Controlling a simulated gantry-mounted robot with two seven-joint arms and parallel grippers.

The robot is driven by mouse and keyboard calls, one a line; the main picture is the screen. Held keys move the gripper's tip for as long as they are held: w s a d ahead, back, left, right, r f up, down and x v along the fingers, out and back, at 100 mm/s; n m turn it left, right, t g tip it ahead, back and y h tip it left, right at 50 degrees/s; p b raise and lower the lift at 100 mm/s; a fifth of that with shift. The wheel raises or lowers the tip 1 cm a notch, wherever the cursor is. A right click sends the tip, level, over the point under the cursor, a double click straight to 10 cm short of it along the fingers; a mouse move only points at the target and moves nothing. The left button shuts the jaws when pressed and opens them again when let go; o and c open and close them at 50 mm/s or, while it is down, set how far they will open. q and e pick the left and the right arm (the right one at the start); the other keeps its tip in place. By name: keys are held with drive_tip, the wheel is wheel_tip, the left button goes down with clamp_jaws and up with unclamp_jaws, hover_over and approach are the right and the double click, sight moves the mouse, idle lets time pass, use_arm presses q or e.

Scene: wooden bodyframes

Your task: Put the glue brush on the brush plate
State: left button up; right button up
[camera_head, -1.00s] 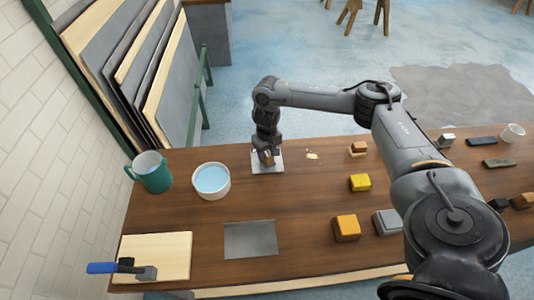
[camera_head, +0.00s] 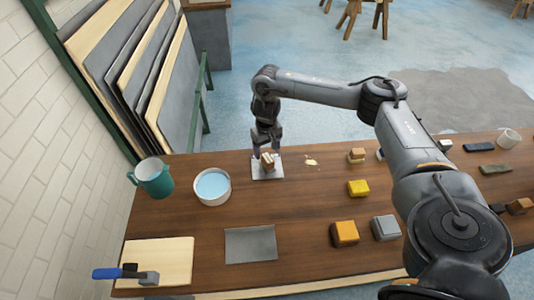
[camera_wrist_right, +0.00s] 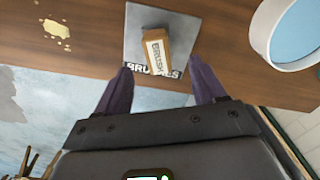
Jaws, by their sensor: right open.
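The glue brush, a brown block with a pale label reading "BRUSH" (camera_wrist_right: 157,53), lies on the grey brush plate (camera_wrist_right: 142,23). In the head view the brush (camera_head: 268,159) sits on the pale plate (camera_head: 259,174) near the table's far edge. My right gripper (camera_head: 266,151) is just above the brush, pointing down. My left gripper is not in view.
A white bowl of blue liquid (camera_head: 213,187) stands left of the plate, and a teal mug (camera_head: 154,177) beyond it. A pale glue spill (camera_head: 311,161) lies to the right. A yellow block (camera_head: 358,188), an orange block (camera_head: 345,233) and a grey sheet (camera_head: 251,245) lie nearer.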

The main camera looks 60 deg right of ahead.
sight(267, 158)
use_arm(q)
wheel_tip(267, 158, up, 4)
drive_tip(key=p, duration=0.3)
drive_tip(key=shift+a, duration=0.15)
use_arm(e)
wheel_tip(267, 158, up, 5)
drive_tip(key=shift+r, duration=0.2)
